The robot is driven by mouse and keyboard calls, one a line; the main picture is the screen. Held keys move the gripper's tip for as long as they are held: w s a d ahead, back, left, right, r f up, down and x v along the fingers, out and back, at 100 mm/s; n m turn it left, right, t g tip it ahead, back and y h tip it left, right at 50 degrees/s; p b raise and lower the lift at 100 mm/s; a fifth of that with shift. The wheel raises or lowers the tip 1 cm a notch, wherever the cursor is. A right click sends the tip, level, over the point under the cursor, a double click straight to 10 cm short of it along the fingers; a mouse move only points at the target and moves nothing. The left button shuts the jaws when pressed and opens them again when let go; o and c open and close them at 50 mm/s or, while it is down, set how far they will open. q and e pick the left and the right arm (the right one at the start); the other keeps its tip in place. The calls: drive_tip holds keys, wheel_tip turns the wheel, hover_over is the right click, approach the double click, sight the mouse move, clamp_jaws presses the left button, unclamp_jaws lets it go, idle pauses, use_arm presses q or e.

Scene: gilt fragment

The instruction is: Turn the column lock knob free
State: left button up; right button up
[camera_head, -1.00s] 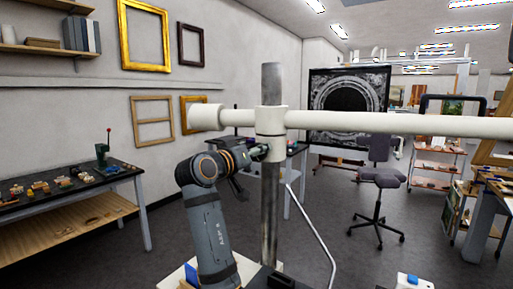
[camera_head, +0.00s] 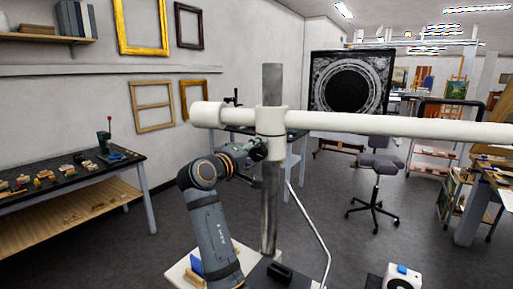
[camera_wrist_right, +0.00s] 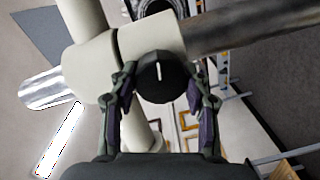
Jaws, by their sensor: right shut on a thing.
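The column lock knob (camera_wrist_right: 160,78) is black and round with a white mark pointing up in the right wrist view. It sits on the white collar (camera_head: 270,122), which is around the upright metal column (camera_head: 270,210). My right gripper (camera_wrist_right: 161,84) is shut on the knob, with one finger on each side of it. In the head view my right gripper (camera_head: 256,150) reaches the collar's lower part from the left, and the knob is mostly hidden there. My left gripper is in neither view.
A long white tube (camera_head: 400,124) runs across through the collar. A thin bent pale rod (camera_head: 312,228) is to the right of the column. A workbench (camera_head: 75,180) with small objects stands at left, an office chair (camera_head: 378,165) at right.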

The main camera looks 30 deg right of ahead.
drive_tip(key=shift+n, duration=0.4)
drive_tip(key=o, duration=1.1)
drive_tip(key=shift+a, duration=0.1)
drive_tip(key=shift+o, duration=0.2)
